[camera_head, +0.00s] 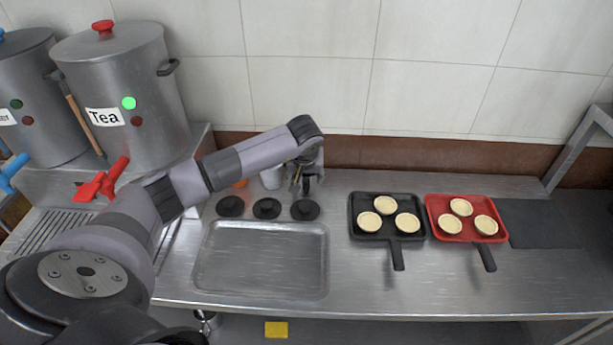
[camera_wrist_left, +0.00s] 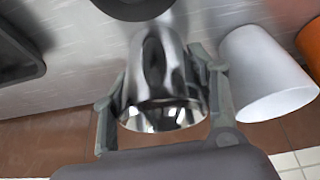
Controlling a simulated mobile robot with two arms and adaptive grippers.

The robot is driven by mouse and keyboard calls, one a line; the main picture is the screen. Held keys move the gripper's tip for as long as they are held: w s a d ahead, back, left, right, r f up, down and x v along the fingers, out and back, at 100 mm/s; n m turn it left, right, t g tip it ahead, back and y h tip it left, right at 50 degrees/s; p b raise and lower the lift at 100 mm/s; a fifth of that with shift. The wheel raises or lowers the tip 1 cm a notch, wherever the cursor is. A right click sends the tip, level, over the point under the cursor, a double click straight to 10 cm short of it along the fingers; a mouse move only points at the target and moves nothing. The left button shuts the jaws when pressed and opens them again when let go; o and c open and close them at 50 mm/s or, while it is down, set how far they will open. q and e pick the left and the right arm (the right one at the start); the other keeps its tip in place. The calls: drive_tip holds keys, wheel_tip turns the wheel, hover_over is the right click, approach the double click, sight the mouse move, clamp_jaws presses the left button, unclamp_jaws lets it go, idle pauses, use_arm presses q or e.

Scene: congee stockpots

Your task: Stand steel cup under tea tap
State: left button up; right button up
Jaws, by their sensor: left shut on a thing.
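The steel cup (camera_wrist_left: 160,75) shines between the two fingers of my left gripper (camera_wrist_left: 165,105) in the left wrist view. The fingers are shut on its sides. In the head view my left gripper (camera_head: 306,184) points down at the back of the counter, behind the black discs, and mostly hides the cup. The tea pot (camera_head: 150,75), labelled Tea with a lit green light, stands at the back left. Its red tea tap (camera_head: 103,181) is at its lower front, far left of the cup. My right gripper is out of view.
A white cup (camera_head: 271,178) stands left of my left gripper, with an orange cup (camera_head: 240,184) beside it. Several black discs, an empty metal tray (camera_head: 262,258), and black (camera_head: 398,257) and red (camera_head: 487,258) pans with tarts occupy the counter. Another pot (camera_head: 38,95) stands far left.

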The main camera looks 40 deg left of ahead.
use_arm(q)
drive_tip(key=shift+f, duration=0.1)
drive_tip(key=o, duration=1.2)
